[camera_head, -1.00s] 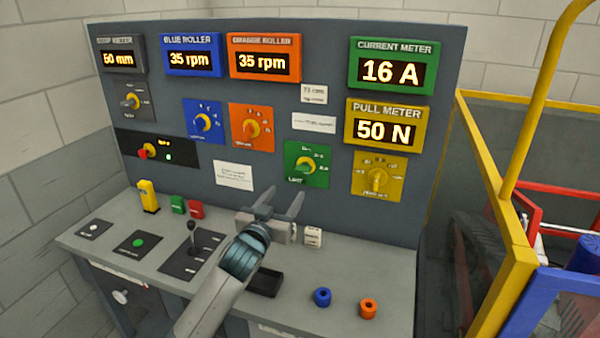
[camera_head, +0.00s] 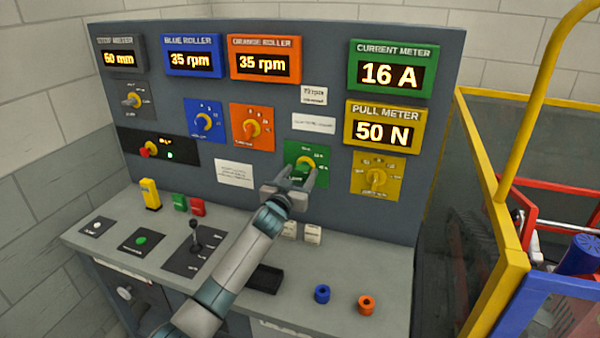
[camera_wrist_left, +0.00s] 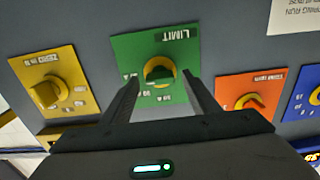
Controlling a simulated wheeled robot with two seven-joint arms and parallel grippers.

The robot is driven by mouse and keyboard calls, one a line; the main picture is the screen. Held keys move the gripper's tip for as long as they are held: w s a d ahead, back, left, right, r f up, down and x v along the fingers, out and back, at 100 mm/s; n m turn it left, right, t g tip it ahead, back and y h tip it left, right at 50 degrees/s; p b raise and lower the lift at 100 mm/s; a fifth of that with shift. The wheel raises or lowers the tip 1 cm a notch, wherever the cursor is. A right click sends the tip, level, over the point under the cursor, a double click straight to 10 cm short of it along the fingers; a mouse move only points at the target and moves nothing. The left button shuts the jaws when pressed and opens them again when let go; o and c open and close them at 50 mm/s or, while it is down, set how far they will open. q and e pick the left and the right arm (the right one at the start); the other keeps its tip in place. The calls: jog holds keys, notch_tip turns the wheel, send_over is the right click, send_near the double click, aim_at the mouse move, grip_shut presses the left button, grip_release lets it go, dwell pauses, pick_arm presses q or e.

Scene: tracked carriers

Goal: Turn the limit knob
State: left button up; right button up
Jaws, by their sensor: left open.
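The limit knob (camera_head: 307,162) is a yellow and dark knob on a green plate (camera_head: 320,153) on the upright panel. In the left wrist view the knob (camera_wrist_left: 159,73) shows upside down on its green plate (camera_wrist_left: 125,48), which is lettered LIMIT. My left gripper (camera_head: 299,176) is open in front of the lower part of the green plate. In the wrist view its two fingers (camera_wrist_left: 160,85) stand on either side of the knob, with gaps; contact with the knob is not visible. My right gripper is not in view.
A yellow plate with a knob (camera_head: 376,178) is to the right, an orange one (camera_head: 252,128) to the left. A lever (camera_head: 195,236), a black tray (camera_head: 265,279), a blue ring (camera_head: 322,294) and an orange ring (camera_head: 367,305) are on the desk. A yellow rail (camera_head: 505,190) stands at right.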

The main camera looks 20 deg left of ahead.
pick_arm(q)
jog(key=shift+w, duration=0.15)
jog(key=shift+c, duration=0.6)
jog(key=c, duration=0.9)
jog(key=shift+c, duration=0.2)
jog(key=shift+n, duration=0.5)
jog(key=n, duration=0.3)
jog(key=shift+n, duration=2.4)
